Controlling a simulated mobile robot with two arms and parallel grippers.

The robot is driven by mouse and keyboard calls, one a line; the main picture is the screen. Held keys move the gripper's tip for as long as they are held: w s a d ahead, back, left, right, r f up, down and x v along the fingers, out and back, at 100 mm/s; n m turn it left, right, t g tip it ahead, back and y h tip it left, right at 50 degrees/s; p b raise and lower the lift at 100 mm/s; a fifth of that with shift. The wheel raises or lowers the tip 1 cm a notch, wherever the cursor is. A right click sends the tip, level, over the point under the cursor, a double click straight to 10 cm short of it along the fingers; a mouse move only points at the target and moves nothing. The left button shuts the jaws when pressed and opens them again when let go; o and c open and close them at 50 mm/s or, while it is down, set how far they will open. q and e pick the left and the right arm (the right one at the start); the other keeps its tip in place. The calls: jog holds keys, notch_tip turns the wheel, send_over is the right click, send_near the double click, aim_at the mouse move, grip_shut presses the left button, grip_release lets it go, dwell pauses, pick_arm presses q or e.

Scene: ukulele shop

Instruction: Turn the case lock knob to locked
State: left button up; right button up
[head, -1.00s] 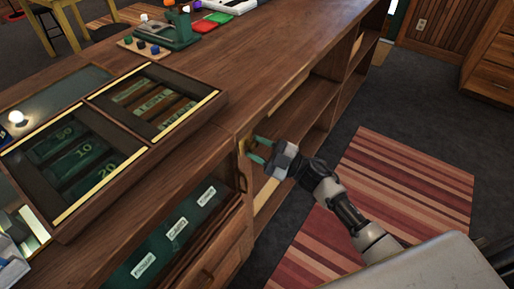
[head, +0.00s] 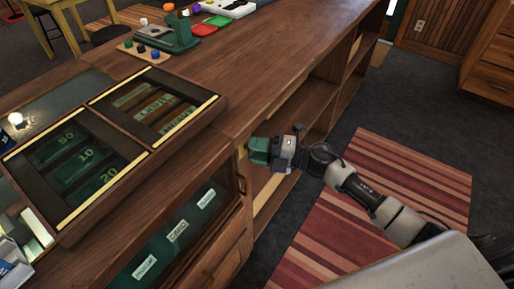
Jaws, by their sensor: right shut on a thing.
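My right gripper (head: 259,150), with green fingers, reaches in from the right to the front edge of the wooden counter. It is shut on the case lock knob, which its fingers hide. A sliver of brass (head: 243,151) shows just left of the fingertips, on the post beside the glass-fronted case (head: 178,238). How far the knob is turned cannot be seen. My left gripper is not in view.
The counter top (head: 235,85) carries a wooden tray (head: 160,155) with labelled slots on the left and a green tool (head: 178,36) at the back. Open shelves (head: 318,100) lie right of the gripper. A striped rug (head: 400,190) covers the floor.

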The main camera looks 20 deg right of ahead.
jog(key=shift+f+n, duration=0.1)
jog(key=shift+n, duration=0.3)
jog(key=shift+g, duration=0.3)
jog(key=o, duration=0.9)
jog(key=shift+s, duration=0.1)
jog(key=b+v, duration=0.1)
jog(key=v, duration=0.9)
jog(key=shift+s+d, duration=0.2)
jog(key=shift+d, duration=0.1)
